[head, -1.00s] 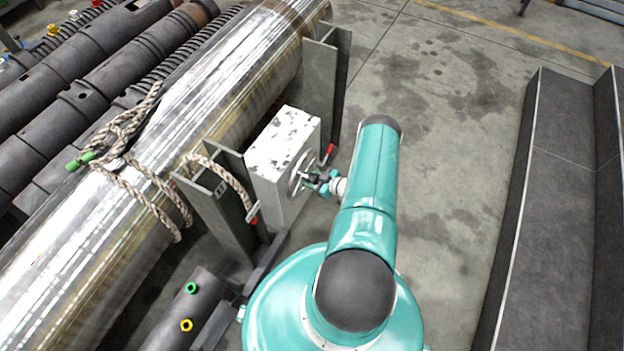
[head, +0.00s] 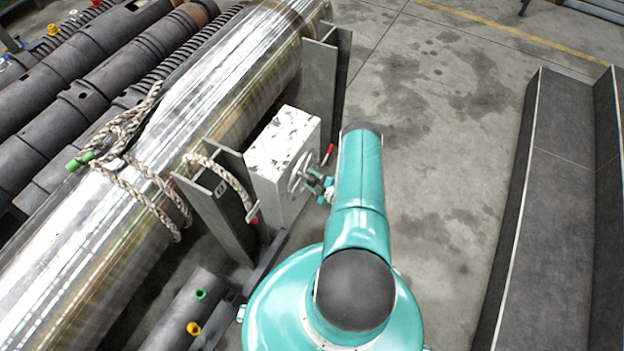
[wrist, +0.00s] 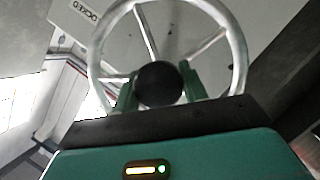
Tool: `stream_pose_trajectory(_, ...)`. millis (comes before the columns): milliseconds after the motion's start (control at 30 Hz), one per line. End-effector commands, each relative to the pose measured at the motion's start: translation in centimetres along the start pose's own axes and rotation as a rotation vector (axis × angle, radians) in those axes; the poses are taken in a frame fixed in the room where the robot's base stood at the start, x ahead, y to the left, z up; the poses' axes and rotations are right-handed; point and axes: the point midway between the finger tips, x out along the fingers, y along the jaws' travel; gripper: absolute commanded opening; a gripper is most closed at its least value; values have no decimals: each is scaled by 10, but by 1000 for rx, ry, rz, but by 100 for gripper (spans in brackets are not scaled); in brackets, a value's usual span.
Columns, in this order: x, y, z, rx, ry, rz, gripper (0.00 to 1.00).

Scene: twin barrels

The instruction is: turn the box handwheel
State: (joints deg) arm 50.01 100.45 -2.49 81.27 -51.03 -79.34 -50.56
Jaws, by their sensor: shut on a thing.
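The pale, chipped box (head: 285,145) stands beside the large shiny cylinder, with its handwheel (head: 299,176) on the right face. The metal wheel also fills the upper middle of the wrist view (wrist: 241,62), its spokes running in to a dark round hub (wrist: 158,83). My gripper (head: 321,187) is at the wheel's front in the head view. In the wrist view the green fingers of my gripper (wrist: 157,92) stand on either side of the hub, shut on it. The fingertip contact is partly hidden behind the hub.
A red-tipped lever (head: 328,154) sticks out close to the wheel. Upright metal posts (head: 215,215) flank the box, and a rope (head: 165,185) wraps the shiny cylinder (head: 100,245). A dark pipe (head: 180,312) lies low at left. Open floor (head: 440,170) lies to the right.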

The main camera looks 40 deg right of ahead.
Motion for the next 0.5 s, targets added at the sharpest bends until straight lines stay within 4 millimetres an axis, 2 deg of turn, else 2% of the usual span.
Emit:
stream_pose_trajectory(200,0,0,0,-134,4,56,2)
stream_pose_trajectory(500,0,0,1,-229,6,95,2)
